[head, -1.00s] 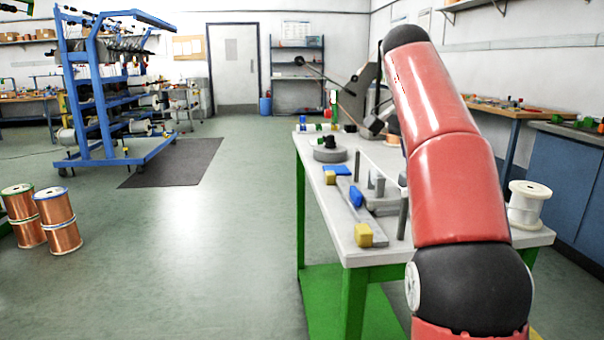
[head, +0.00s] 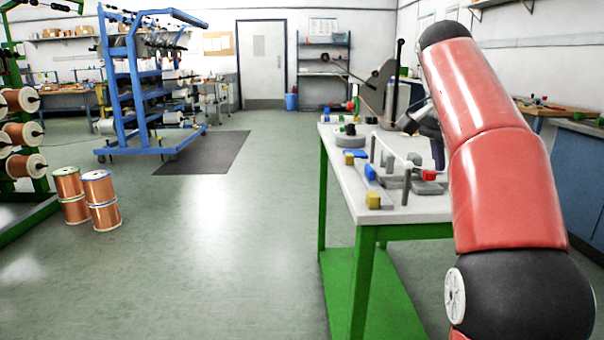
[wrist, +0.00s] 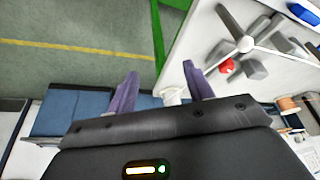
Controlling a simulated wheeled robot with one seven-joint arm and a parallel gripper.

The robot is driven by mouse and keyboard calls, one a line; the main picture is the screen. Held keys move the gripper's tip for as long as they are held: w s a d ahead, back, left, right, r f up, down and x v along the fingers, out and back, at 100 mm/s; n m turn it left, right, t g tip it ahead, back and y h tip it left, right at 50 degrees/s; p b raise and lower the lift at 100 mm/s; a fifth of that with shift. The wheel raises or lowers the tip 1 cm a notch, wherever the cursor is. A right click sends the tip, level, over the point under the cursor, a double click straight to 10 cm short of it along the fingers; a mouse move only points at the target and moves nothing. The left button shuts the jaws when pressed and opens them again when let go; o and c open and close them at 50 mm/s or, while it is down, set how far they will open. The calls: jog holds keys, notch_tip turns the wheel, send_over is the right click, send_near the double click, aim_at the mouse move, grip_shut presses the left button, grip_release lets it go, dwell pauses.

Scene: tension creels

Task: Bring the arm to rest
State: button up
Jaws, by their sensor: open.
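My gripper (wrist: 160,92) shows in the wrist view with its two purple fingers apart and nothing between them. Behind the fingers are the table edge and the floor. In the head view my red and black arm reaches up on the right. Part of my gripper shows beside the arm, above the right side of the white-topped table with green legs (head: 430,212); its fingertips are hard to make out there.
The table holds a grey disc (head: 351,139), a yellow block (head: 373,200), a blue block (head: 370,172) and grey posts. Copper spools (head: 104,216) stand on the floor at left. A blue creel rack (head: 125,88) stands farther back. The middle floor is clear.

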jog(key=s+a+f+n+t+y, duration=0.1)
jog(key=s+a+f+n, duration=0.3)
jog(key=s+f, duration=0.4)
jog(key=s+a+f+n+t+y, duration=0.1)
jog(key=s+a+f+n, duration=0.3)
jog(key=s+f, duration=0.4)
jog(key=s+a+f+n+t+y, duration=0.1)
jog(key=s+a+f+n, duration=0.3)
jog(key=s+f, duration=0.4)
jog(key=shift+s+f+y, duration=0.35)
jog(key=shift+f+y, duration=0.05)
jog(key=shift+f, duration=0.35)
